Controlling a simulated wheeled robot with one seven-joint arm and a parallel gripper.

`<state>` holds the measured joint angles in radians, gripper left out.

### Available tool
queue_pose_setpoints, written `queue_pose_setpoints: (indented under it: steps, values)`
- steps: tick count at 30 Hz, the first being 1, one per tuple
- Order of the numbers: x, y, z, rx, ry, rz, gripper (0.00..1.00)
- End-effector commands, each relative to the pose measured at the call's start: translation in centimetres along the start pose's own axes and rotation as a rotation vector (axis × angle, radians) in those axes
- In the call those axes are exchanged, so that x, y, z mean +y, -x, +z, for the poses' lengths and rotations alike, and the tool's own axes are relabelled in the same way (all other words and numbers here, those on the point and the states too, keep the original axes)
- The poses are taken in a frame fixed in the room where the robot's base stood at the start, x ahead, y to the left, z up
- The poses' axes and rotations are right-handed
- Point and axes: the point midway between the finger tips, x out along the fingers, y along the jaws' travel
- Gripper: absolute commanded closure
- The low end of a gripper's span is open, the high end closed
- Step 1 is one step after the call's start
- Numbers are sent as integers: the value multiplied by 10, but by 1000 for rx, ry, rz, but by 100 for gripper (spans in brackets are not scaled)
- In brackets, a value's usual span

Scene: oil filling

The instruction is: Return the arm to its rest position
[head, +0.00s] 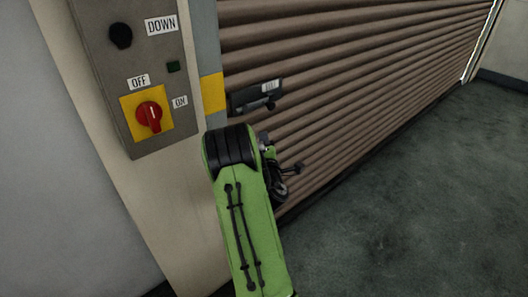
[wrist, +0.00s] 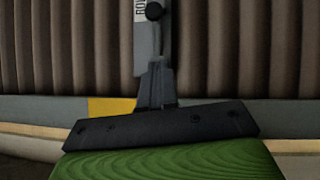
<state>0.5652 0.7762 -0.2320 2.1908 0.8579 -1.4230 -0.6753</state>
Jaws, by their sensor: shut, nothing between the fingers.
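My green arm (head: 243,215) rises from the bottom of the head view, bent at a black joint in front of the door post. Dark parts of its far end show just right of the joint, mostly hidden behind it. In the wrist view my gripper (wrist: 156,84) is shut and empty, its dark fingers together and pointing at the brown slatted shutter (wrist: 220,50). Behind the fingertips is a grey latch box with a black knob (wrist: 153,12). I cannot tell whether the fingers touch it.
A grey control box (head: 130,70) with a red rotary switch (head: 149,116) on a yellow plate is on the wall at left. The latch box (head: 255,96) sits on the shutter beside a yellow patch (head: 212,92). Dark floor (head: 410,200) at right is clear.

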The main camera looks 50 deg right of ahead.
Motion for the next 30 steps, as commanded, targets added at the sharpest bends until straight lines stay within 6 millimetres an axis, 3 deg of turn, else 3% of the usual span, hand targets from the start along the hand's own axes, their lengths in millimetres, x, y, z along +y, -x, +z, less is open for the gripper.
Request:
queue_pose_setpoints:
  steps: [22, 26, 30]
  values:
    - [6, 6, -1, -4, -14, 2, 100]
    - [36, 11, -4, -89, -205, -34, 100]
    - [69, 42, -29, -195, -600, -193, 100]
